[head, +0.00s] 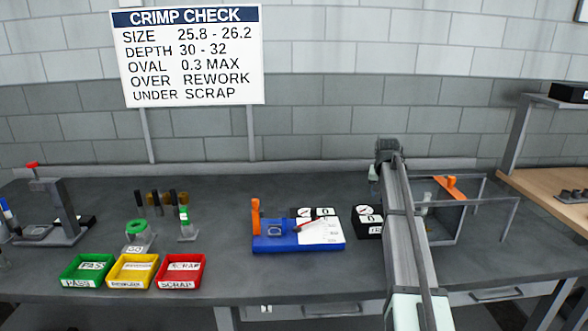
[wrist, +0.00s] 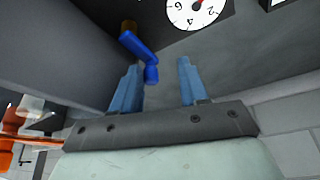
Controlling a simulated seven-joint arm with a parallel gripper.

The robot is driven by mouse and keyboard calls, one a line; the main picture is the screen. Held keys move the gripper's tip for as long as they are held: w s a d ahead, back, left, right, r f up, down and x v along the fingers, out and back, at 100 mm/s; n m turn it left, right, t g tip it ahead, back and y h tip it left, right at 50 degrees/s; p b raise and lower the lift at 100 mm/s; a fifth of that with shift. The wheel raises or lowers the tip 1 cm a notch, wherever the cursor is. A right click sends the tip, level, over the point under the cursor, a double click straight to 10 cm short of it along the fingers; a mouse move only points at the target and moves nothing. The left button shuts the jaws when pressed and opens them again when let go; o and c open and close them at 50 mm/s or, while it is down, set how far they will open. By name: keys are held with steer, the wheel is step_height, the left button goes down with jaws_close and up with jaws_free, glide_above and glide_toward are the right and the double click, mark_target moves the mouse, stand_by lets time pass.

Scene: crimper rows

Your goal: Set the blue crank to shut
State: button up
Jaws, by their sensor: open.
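The crank lies ahead of the fingers and left of the gap's middle. In the head view I cannot make out the crank, and my own arm covers that part of the bench.
A white dial (wrist: 195,8) is close beyond the fingers. In the head view, a grey frame with an orange lever (head: 450,187) stands right of my arm.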

steer(key=n, duration=0.1)
steer(key=n+y, duration=0.1)
steer(key=n, duration=0.1)
steer(key=s+a+n+y, duration=0.1)
steer(key=n, duration=0.1)
steer(key=shift+a+t, duration=0.1)
steer(key=shift+t, duration=0.2)
steer(key=n, duration=0.1)
steer(key=n+y, duration=0.1)
steer(key=s+n, duration=0.1)
steer(key=n, duration=0.1)
steer(key=shift+a, duration=0.25)
steer(key=w+v, duration=0.1)
steer(key=v, duration=1.3)
steer(key=w+a+f+n+t+h, duration=0.1)
steer(key=w+a+n, duration=0.1)
steer(key=a, duration=0.8)
steer(key=w+a+f+n+t, duration=0.1)
steer(key=w+a, duration=0.4)
steer(key=a, duration=0.5)
steer(key=w+a+f+n+t+h, duration=0.1)
steer(key=w+a+f+n+t, duration=0.1)
steer(key=a, duration=0.8)
steer(key=shift+w+a+f+n+h, duration=0.35)
steer(key=shift+w+f+n, duration=0.2)
steer(key=shift+w, duration=0.65)
